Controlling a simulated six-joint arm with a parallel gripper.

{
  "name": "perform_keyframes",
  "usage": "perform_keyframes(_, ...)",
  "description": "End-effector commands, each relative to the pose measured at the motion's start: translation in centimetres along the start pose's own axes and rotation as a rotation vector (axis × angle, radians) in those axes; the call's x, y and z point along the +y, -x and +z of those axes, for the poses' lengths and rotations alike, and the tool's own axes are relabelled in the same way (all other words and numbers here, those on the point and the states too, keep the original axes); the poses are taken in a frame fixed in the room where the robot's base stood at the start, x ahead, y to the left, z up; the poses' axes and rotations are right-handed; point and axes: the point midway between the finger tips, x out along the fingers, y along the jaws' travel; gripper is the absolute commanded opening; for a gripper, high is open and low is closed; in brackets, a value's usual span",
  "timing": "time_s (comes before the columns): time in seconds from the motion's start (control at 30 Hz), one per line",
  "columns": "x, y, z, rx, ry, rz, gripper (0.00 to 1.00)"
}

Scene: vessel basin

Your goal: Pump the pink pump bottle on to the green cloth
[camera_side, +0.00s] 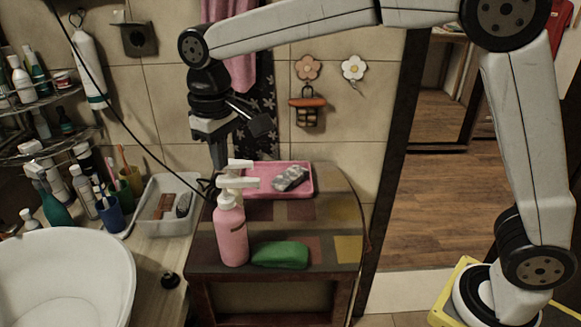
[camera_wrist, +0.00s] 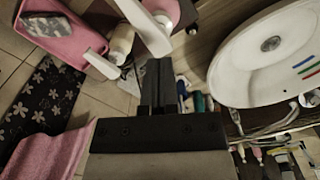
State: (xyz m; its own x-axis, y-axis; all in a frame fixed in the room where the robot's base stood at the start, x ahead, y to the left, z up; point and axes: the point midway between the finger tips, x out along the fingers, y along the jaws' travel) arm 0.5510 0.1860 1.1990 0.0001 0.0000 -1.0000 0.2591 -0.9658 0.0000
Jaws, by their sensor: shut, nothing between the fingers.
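The pink pump bottle (camera_side: 231,236) stands upright on the small wooden table, with its white pump head on top. The green cloth (camera_side: 281,255) lies folded on the table, just right of the bottle's base. My gripper (camera_side: 218,164) points down, shut and empty, close above the pump head; I cannot tell if it touches. In the wrist view my shut fingertips (camera_wrist: 157,65) appear beside the white pump nozzle, and part of the pink bottle (camera_wrist: 166,9) shows at the top edge. The green cloth does not show in the wrist view.
A second white pump head (camera_side: 240,164) shows just behind the pink bottle; its cream bottle (camera_wrist: 122,42) shows in the wrist view. A pink tray (camera_side: 262,168) with a grey patterned item (camera_side: 291,178) sits behind. A white basin (camera_side: 65,275) and a bin (camera_side: 166,218) stand left.

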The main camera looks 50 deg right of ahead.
Motion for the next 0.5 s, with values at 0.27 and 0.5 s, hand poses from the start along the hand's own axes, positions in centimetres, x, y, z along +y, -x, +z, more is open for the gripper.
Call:
perform_keyframes(0.27,0.0,-0.03,0.0,0.0,0.0,0.0,0.0)
perform_keyframes(0.5,0.0,-0.45,0.01,-0.001,0.0,0.0,0.0)
